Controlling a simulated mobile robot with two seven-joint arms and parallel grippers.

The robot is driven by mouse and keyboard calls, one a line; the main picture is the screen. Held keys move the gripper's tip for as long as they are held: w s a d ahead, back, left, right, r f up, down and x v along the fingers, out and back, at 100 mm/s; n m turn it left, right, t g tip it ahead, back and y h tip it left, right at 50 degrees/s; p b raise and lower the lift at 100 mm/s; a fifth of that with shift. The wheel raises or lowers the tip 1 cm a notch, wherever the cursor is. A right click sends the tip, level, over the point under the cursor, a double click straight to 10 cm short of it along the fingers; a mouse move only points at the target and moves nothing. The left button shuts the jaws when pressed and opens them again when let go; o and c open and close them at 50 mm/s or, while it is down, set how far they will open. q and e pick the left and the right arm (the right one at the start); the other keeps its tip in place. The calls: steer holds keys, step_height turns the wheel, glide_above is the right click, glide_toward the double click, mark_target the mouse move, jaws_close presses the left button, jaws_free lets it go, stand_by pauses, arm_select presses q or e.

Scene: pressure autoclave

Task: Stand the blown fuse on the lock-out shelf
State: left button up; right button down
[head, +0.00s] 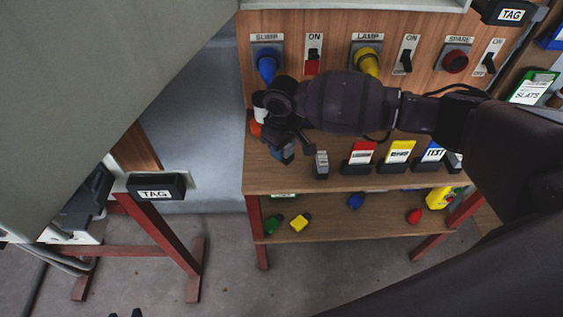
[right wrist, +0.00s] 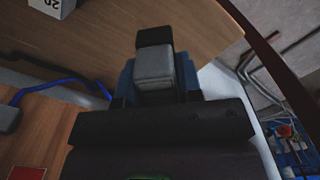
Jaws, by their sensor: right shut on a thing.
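My right gripper (head: 284,150) reaches in from the right over the left part of the wooden upper shelf (head: 300,184). It is shut on a small grey block with a dark end, which I take for the fuse (right wrist: 155,68). In the right wrist view the fuse sits between bluish finger pads, above a wooden surface. In the head view the gripper hides most of it, and I cannot tell if it touches the shelf. A similar grey block (head: 321,163) stands upright just right of the gripper. Two dark tips at the bottom edge may be my left gripper (head: 125,313).
Red (head: 361,154), yellow (head: 399,152) and blue cards stand in dark holders along the upper shelf. Several coloured padlocks lie on the lower shelf (head: 330,224). Switches and plugs line the back panel (head: 430,27).

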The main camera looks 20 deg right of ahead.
mark_target(282, 171)
steer(key=shift+f, duration=0.25)
step_height(282, 171, down, 5)
steer(key=shift+f+b, duration=0.1)
steer(key=shift+b, duration=0.45)
steer(key=shift+f, duration=0.3)
steer(key=shift+r, duration=0.1)
steer(key=c, duration=1)
jaws_free()
arm_select(q)
steer(key=shift+f, duration=0.55)
arm_select(e)
steer(key=shift+o, duration=1.1)
step_height(282, 171, up, 11)
steer(key=shift+f+p, duration=0.1)
steer(key=shift+p, duration=1)
arm_select(q)
steer(key=shift+v, duration=0.8)
arm_select(e)
steer(key=shift+r, duration=0.6)
